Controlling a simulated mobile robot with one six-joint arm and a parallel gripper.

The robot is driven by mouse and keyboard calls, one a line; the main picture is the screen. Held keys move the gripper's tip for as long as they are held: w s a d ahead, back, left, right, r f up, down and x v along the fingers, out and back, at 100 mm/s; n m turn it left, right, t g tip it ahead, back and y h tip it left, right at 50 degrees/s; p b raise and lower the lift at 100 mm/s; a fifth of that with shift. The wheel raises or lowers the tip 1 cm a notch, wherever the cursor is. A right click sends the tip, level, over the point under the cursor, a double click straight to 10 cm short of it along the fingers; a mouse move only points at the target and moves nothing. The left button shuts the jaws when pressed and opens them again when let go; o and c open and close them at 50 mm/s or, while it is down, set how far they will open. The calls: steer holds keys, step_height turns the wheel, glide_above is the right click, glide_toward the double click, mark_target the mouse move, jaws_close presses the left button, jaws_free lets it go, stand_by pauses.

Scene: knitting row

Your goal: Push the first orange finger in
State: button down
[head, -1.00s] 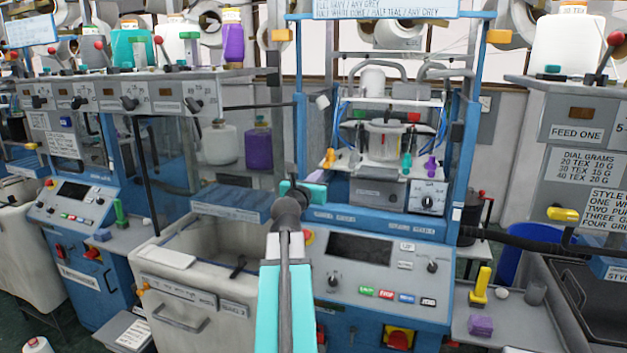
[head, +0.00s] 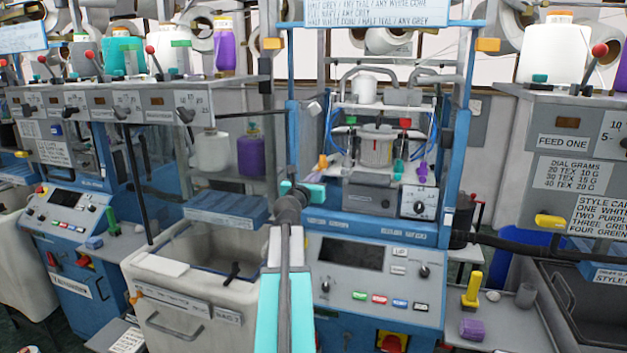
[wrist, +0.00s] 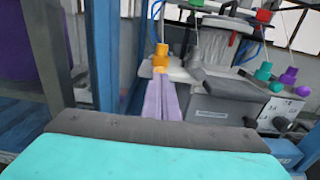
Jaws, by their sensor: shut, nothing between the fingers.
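The orange finger (head: 323,161) stands at the left front edge of the machine's light shelf, in the blue frame. In the wrist view the orange finger (wrist: 161,51) is upright near the top centre. My gripper (head: 314,174) is shut and empty just in front of and below it. In the wrist view my gripper's (wrist: 159,72) two lavender fingers lie together and point at the orange finger's foot. Their tips overlap its lower part in the picture; I cannot tell whether they touch it. Only one orange finger is clear to me.
Teal (wrist: 264,71) and purple (wrist: 289,75) pieces stand to the right on the shelf. A grey box (wrist: 228,101) with a dial panel is close right of my fingers. A blue upright (wrist: 125,70) stands close left. A control panel (head: 350,252) is below.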

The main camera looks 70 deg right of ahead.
steer(key=d, duration=0.3)
steer(key=shift+w+d+r+p, duration=0.1)
steer(key=shift+d+r+p, duration=0.1)
steer(key=shift+p, duration=0.2)
steer(key=shift+r, duration=0.1)
steer(key=shift+a, duration=0.15)
stand_by(0.3)
steer(key=a+b, duration=0.1)
steer(key=a, duration=1.3)
steer(key=shift+s+f, duration=0.3)
steer(key=shift+s, duration=0.15)
